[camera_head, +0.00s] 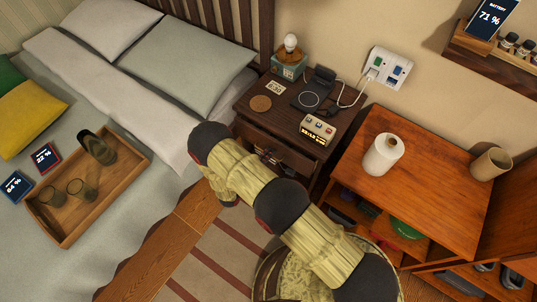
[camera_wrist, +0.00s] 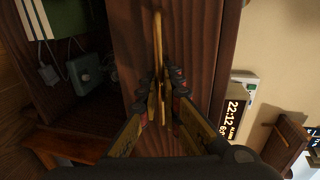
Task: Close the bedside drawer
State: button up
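The bedside drawer (camera_head: 250,134) is in the dark wooden nightstand (camera_head: 262,87), below its top, in the head view. In the wrist view the drawer front (camera_wrist: 134,30) fills the middle, with a long brass handle (camera_wrist: 158,35) running up the picture. My gripper (camera_wrist: 162,80) is right at the handle, its two fingers close together on either side of its near end. I cannot tell whether they touch or clamp it. In the head view my gripper is hidden behind my arm.
On the nightstand are a lamp (camera_head: 290,45), a charger (camera_head: 318,88), a coaster (camera_head: 261,103) and a clock (camera_head: 317,130). The bed (camera_head: 150,45) is left; an orange wooden cabinet (camera_head: 430,165) is right.

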aim_at(274, 147)
grip_shut()
dwell(0.4)
jog(key=x, duration=0.4)
jog(key=shift+w+d+r, duration=0.15)
jog(key=shift+r, duration=0.2)
jog(key=shift+o, duration=1.2)
grip_release()
jog(key=shift+w, duration=0.1)
jog(key=shift+r, duration=0.1)
jog(key=v, duration=1.2)
